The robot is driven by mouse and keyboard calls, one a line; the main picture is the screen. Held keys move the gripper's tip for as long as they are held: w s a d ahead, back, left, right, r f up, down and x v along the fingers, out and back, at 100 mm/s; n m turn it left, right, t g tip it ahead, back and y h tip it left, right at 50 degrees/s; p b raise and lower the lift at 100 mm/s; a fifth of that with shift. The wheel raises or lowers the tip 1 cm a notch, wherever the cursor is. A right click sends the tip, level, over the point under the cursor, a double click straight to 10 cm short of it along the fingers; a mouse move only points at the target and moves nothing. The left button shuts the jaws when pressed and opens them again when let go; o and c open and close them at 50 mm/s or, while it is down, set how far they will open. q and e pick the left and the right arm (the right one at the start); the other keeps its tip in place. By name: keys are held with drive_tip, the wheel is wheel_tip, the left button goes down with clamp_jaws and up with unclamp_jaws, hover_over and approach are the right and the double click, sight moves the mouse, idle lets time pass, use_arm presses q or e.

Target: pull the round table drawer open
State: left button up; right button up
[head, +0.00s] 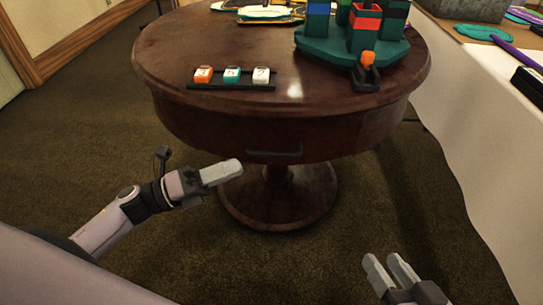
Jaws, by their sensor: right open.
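The round table (200,60) is dark polished wood on a single pedestal. Its drawer (315,139) sits in the front apron and looks flush, with a dark bar handle (274,153) below the top's edge. My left gripper (232,167) is in front of the table, a little left of and below the handle, apart from it. Its fingers line up in this view, so I cannot tell whether they are parted. My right gripper (388,262) is low at the bottom right, open and empty, away from the table.
On the tabletop are a dark tray with several coloured blocks (232,75), a teal stand with coloured holders (345,48) and a small black holder with an orange top (366,75). A white-clothed table (470,120) stands at the right. Carpet (80,135) is clear at the left.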

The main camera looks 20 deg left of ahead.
sight(272, 154)
use_arm(q)
drive_tip(key=x, duration=0.9)
drive_tip(key=shift+w+d+b, duration=0.1)
drive_tip(key=shift+b, duration=0.2)
clamp_jaws()
